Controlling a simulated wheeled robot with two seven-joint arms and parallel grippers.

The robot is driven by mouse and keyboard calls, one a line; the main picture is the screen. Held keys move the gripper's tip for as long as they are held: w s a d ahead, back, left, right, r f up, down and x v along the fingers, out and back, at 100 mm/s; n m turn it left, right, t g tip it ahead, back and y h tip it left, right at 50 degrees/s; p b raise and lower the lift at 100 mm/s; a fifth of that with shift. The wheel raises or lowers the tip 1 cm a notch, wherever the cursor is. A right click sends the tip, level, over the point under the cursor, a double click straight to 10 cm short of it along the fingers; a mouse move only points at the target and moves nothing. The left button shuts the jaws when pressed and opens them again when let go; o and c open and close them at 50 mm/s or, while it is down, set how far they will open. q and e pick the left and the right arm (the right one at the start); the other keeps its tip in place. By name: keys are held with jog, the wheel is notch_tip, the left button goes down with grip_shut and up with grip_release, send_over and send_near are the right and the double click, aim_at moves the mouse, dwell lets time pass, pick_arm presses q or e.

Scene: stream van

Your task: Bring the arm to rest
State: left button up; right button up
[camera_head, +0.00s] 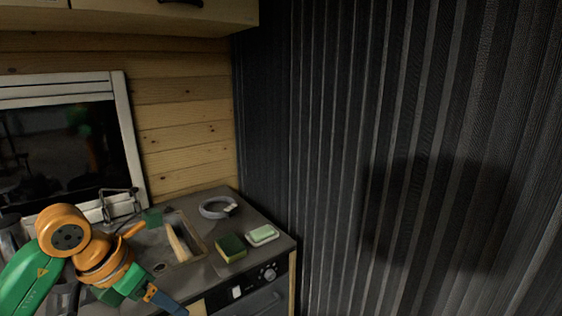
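My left arm comes in from the lower left, green and orange, bent over the counter's front left part. My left gripper (165,302) points down and right near the bottom edge of the picture, in front of the counter. Its fingers are small and partly cut off, so I cannot tell if it is open or shut. I see no object clearly in it. My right arm and gripper are not in view.
The counter (205,195) holds a sink with a light wooden-handled item (177,243), a grey ring (217,207), a green-yellow sponge (231,248) and a soap dish (262,235). An oven (255,300) sits below. A dark ribbed curtain (400,120) fills the right side.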

pick_arm(q)
jog(key=w+d+f+n+h, duration=0.2)
jog(key=d+f+n+h, duration=0.1)
jog(key=d+h, duration=0.35)
jog(key=w+d+f+n+h, duration=0.3)
jog(key=d+n+h, duration=0.1)
jog(key=d+h, duration=0.25)
jog(key=w+a+f+n+t+y, duration=0.2)
jog(key=w+f+n+t+y, duration=0.15)
jog(key=f+n+t, duration=0.6)
jog(key=s+a+f+n+y, duration=0.2)
jog(key=a+f+n+y, duration=0.2)
jog(key=f+n, duration=0.35)
jog(key=s+a+f+n+y, duration=0.2)
jog(key=a+f+n+y, duration=0.3)
jog(key=f, duration=0.4)
jog(key=s+a+f+n+g+y, duration=0.2)
jog(key=s+f+n+g+y, duration=0.3)
jog(key=s+f, duration=0.55)
jog(key=s+f+n+g, duration=0.3)
jog(key=s+f, duration=0.1)
jog(key=s, duration=0.9)
jog(key=s+d+f+n+g+h, duration=0.1)
jog(key=s+f+g, duration=0.3)
jog(key=s, duration=0.9)
jog(key=shift+s+f+n, duration=0.25)
jog(key=shift+f+n, duration=0.45)
jog(key=shift+n, duration=0.2)
jog(key=shift+w+d, duration=0.1)
jog(key=shift+w, duration=0.05)
